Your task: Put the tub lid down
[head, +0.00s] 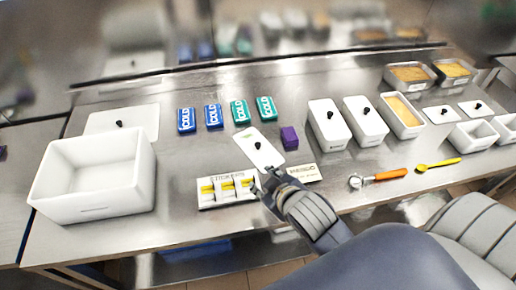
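A white rectangular tub lid (262,154) with a black knob appears to lie flat at the middle of the steel counter, between the cold packs and the flavour label strip. Its knob is uncovered and no finger is on it. My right gripper (264,181) is just in front of the lid's near edge, its fingertips apart and nothing visible between them. Whether a fingertip touches the lid edge is hard to tell. Two closed white tubs (328,126) and (365,122) with black-knobbed lids stand right of it, beside an open tub of yellow content (404,115). My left gripper is out of view.
A large white bin (94,178) stands at left, a flat white lid (122,120) behind it. Several blue and green cold packs (213,117), a purple block (289,138), a yellow-marked label tray (227,190), an orange-handled scoop (378,176) and a yellow scoop (437,164) surround the middle.

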